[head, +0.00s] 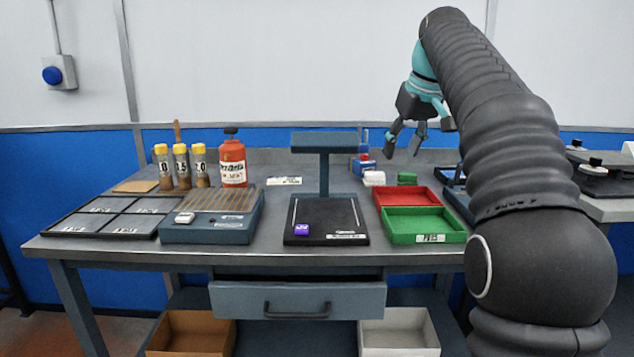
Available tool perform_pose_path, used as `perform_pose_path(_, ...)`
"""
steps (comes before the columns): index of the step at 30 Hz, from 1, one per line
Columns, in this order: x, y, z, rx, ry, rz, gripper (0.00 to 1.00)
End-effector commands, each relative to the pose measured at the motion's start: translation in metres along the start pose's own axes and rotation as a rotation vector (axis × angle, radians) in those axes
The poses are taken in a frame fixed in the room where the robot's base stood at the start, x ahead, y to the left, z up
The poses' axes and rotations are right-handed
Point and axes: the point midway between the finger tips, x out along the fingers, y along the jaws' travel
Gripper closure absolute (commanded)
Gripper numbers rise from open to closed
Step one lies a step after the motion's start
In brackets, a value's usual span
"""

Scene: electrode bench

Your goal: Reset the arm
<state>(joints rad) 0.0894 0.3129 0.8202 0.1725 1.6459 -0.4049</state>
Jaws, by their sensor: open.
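My gripper (405,139) hangs open and empty above the back right part of the bench (268,254), with its fingers pointing down. My arm rises on the right side of the head view and bends over at the top, so it hides part of the bench's right side.
A red tray (407,194) and a green tray (423,238) lie right of the stand. Left are a grey slotted box (214,230), a four-part black tray (85,228), several yellow-capped bottles (181,168) and a red bottle (233,164). Bins (190,319) stand below.

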Motion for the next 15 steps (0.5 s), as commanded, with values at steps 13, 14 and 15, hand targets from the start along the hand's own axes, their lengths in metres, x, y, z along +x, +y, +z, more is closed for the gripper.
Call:
perform_pose_path(13, -0.008, -0.036, 0.075, 0.105, 0.019, 0.047, 0.50)
perform_pose_path(14, -0.006, -0.040, 0.084, 0.115, 0.020, 0.051, 0.50)
perform_pose_path(15, -0.005, -0.045, 0.096, 0.128, 0.024, 0.057, 0.50)
